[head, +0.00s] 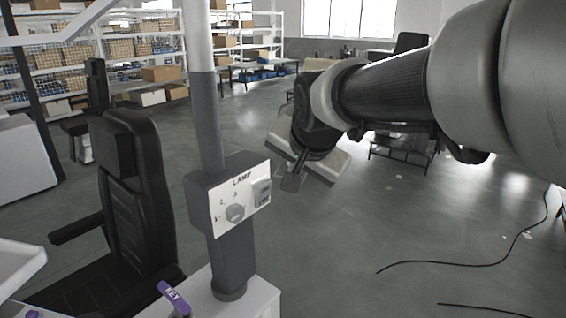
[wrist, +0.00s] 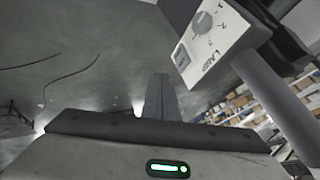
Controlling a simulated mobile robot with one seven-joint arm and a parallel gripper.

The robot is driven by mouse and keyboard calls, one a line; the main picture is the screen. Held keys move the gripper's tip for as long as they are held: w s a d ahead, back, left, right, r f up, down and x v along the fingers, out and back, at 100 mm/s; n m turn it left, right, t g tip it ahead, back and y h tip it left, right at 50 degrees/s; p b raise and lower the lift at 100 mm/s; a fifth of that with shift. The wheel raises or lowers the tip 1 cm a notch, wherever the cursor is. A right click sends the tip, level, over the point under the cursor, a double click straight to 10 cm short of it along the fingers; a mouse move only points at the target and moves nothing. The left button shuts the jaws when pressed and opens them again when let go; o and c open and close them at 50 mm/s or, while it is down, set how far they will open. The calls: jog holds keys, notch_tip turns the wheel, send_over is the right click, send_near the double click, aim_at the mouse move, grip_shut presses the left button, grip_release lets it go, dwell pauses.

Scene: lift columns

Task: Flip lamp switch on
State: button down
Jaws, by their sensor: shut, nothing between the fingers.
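The lamp control box (head: 199,207) is grey with a white face marked LAMP, fixed to a grey column. Its face carries a round dial (head: 235,212) and a light rectangular rocker switch (head: 262,192). In the wrist view the box face (wrist: 226,38) appears turned over at upper right, with the dial (wrist: 203,22) and the switch (wrist: 181,55) visible. Which side of the switch is pressed is too small to tell. My gripper (head: 291,184) is shut and empty, just right of the switch in the head view and apart from it. Its closed fingers (wrist: 160,88) also show in the wrist view.
A black seat (head: 138,190) stands left of the column (head: 207,120). A purple tag marked KEY (head: 174,298) is on the white base below. Shelves with boxes (head: 150,60) line the back. Dark cables (head: 460,262) lie on open floor at right.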

jog(key=shift+w+a, duration=0.35)
jog(key=shift+a, duration=0.2)
jog(key=p, duration=0.1)
send_near(263, 194)
jog(key=shift+w+d+r+x, duration=0.2)
jog(key=shift+w+d+x, duration=0.15)
jog(key=shift+x, duration=1.85)
jog(key=shift+d, duration=0.3)
